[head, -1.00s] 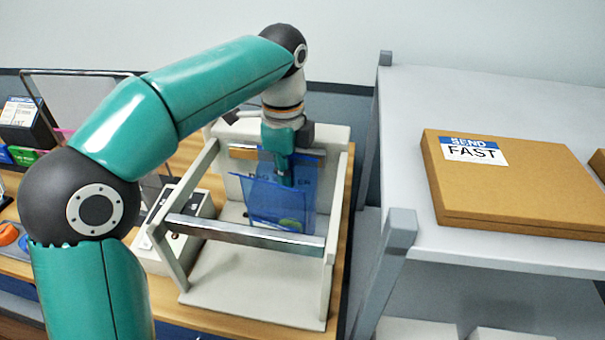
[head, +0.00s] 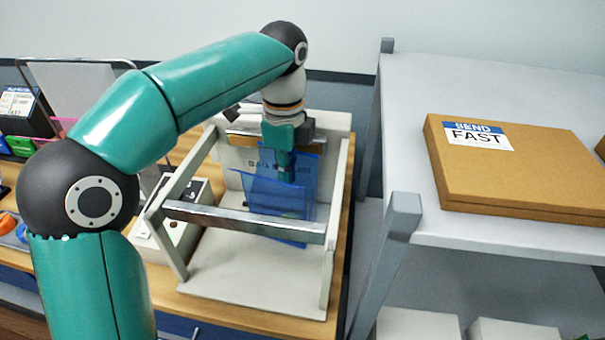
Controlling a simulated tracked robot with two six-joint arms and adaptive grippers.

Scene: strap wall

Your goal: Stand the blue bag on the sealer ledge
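The blue bag (head: 272,197) is translucent and hangs roughly upright inside the sealer (head: 250,280), a pale frame with side arms and a metal bar (head: 245,220) across its front. The bag is behind the bar, and a strip of its lower edge shows below it. My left gripper (head: 285,172) points down from above and is shut on the bag's upper part; its fingertips are partly hidden by the blue film. I cannot tell whether the bag's bottom touches the sealer ledge, since the bar covers that part. My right gripper is not in view.
A grey shelf (head: 500,90) with a cardboard box (head: 530,175) labelled "SEND FAST" stands at the right. A control box (head: 185,230) is left of the sealer on the wooden table. Orange and blue items lie at the far left. The sealer's front base plate is clear.

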